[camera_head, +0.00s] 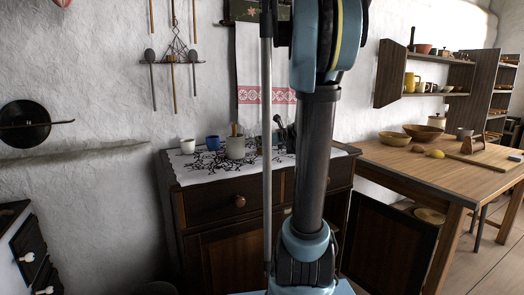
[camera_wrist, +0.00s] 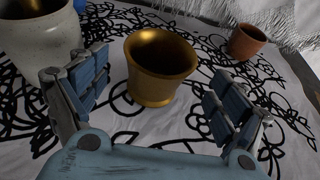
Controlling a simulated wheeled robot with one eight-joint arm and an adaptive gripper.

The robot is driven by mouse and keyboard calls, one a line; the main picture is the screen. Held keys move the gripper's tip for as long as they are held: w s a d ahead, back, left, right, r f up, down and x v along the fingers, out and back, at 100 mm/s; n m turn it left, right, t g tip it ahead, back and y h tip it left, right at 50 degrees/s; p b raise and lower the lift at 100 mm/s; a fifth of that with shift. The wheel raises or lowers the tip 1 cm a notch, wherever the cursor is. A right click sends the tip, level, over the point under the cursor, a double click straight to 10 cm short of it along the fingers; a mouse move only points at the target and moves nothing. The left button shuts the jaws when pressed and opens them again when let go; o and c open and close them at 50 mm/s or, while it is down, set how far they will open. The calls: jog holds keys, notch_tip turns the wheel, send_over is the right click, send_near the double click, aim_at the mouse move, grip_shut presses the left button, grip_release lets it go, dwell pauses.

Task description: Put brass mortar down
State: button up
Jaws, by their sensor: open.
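In the wrist view the brass mortar (camera_wrist: 160,72) stands upright on the white cloth with a black pattern (camera_wrist: 200,130). My gripper (camera_wrist: 155,95) is open, with one blue-padded finger on the left of the mortar and the other on the right. Gaps show between both fingers and the mortar in this view. In the head view my arm column blocks the middle of the picture, and I cannot make out the mortar there.
In the wrist view a large pale pot (camera_wrist: 38,45) stands close by on the left and a terracotta pot (camera_wrist: 246,41) at the back right. In the head view a white cup (camera_head: 187,146) and a blue cup (camera_head: 213,143) stand on the dark cabinet (camera_head: 240,202). A wooden table (camera_head: 435,172) is at right.

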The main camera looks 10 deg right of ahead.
jog(key=shift+x, duration=2.6)
jog(key=shift+s+a, duration=0.1)
jog(key=shift+a, duration=0.05)
grip_shut()
notch_tip(320, 180, up, 10)
